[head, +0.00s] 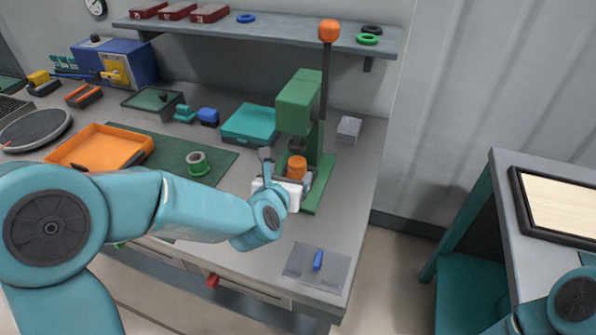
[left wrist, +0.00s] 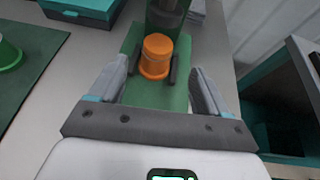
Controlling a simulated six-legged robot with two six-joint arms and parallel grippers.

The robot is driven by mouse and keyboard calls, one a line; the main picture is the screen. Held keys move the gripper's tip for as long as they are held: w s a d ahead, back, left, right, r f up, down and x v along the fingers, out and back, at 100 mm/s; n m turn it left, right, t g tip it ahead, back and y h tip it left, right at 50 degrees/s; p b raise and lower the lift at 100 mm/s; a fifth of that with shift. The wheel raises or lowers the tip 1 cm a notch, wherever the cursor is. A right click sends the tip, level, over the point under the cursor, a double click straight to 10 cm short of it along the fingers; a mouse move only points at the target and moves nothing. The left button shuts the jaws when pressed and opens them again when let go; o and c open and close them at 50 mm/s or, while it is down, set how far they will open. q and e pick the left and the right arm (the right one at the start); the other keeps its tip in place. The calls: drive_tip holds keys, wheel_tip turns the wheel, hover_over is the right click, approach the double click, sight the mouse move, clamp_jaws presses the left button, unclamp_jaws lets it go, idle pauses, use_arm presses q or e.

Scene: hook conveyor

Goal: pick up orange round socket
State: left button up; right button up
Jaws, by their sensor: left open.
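The orange round socket (head: 297,167) stands upright on the green base of the press (head: 300,103), below its ram. In the left wrist view the socket (left wrist: 157,55) sits ahead of the fingers, near the middle, between two dark bars on the green base. My left gripper (head: 282,171) is beside the socket at the front of the press. In the left wrist view its two grey fingers (left wrist: 163,85) are spread wide with nothing between them, and the socket is just beyond the tips. My right gripper is not visible; only part of my right arm shows at the lower right.
The press lever with an orange knob (head: 329,31) rises above. A teal box (head: 250,124) stands left of the press. A green-and-white round part (head: 197,163) and an orange tray (head: 98,149) are further left. A blue piece (head: 318,260) lies on a plate in front.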

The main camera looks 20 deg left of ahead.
sight(296, 165)
use_arm(q)
drive_tip(key=shift+x, duration=0.95)
drive_tip(key=shift+w+f+p, duration=0.15)
drive_tip(key=shift+w+p, duration=0.15)
drive_tip(key=shift+w, duration=0.25)
drive_tip(key=p+x, duration=0.2)
drive_tip(key=x, duration=0.2)
drive_tip(key=shift+w+a+f, duration=0.1)
drive_tip(key=shift+w+a, duration=0.05)
drive_tip(key=shift+w, duration=0.1)
drive_tip(key=shift+w+a+f, duration=0.1)
drive_tip(key=shift+w+f, duration=0.2)
drive_tip(key=shift+w, duration=0.3)
